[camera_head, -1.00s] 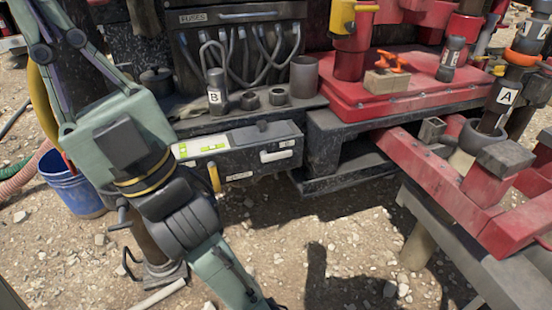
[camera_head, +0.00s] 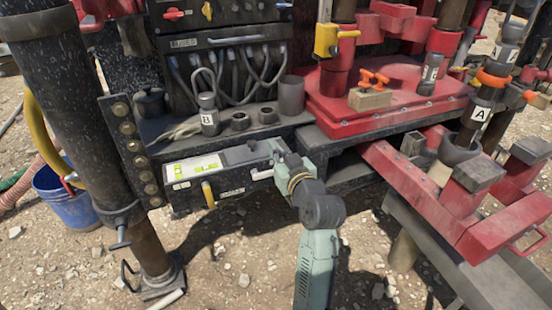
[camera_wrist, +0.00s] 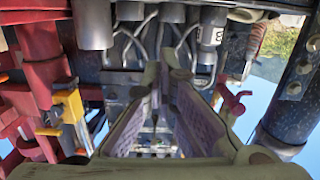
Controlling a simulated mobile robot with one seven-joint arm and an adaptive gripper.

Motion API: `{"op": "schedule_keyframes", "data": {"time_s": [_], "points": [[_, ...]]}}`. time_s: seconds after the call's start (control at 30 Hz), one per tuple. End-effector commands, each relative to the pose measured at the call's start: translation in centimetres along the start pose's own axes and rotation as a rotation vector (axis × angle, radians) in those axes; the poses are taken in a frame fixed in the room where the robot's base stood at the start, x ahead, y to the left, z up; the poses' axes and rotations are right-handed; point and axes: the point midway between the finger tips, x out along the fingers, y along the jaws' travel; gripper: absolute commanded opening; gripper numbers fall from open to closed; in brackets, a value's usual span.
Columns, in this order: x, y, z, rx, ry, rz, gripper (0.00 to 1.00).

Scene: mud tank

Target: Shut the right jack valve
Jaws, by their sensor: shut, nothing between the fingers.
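A red handle (camera_wrist: 232,100) shows right of my fingers in the wrist view. My gripper (camera_head: 274,146) is below the panel, at the front edge of the bench, apart from the handles. In the wrist view my gripper (camera_wrist: 161,68) is shut and empty, hiding what lies behind it.
Grey cables (camera_head: 235,65) hang under the panel. A cup marked B (camera_head: 209,115) and a dark open cylinder (camera_head: 291,95) stand on the bench. A yellow block (camera_head: 328,40) sits on a red post to the right. A thick black column (camera_head: 55,90) stands at the left.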

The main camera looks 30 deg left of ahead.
Motion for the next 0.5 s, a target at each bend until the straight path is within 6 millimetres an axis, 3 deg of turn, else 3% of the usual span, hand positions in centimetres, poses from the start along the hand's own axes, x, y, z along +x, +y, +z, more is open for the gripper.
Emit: {"op": "schedule_keyframes", "data": {"time_s": [0.1, 0.2, 0.5], "points": [[-0.9, 2.0, 3.7, 0.03, -0.104, -0.005, 0.0], [-1.4, 2.6, 5.2, 0.04, -0.143, -0.011, 0.0], [-1.5, 2.6, 5.7, 0.042, -0.152, -0.014, 0.0]]}}
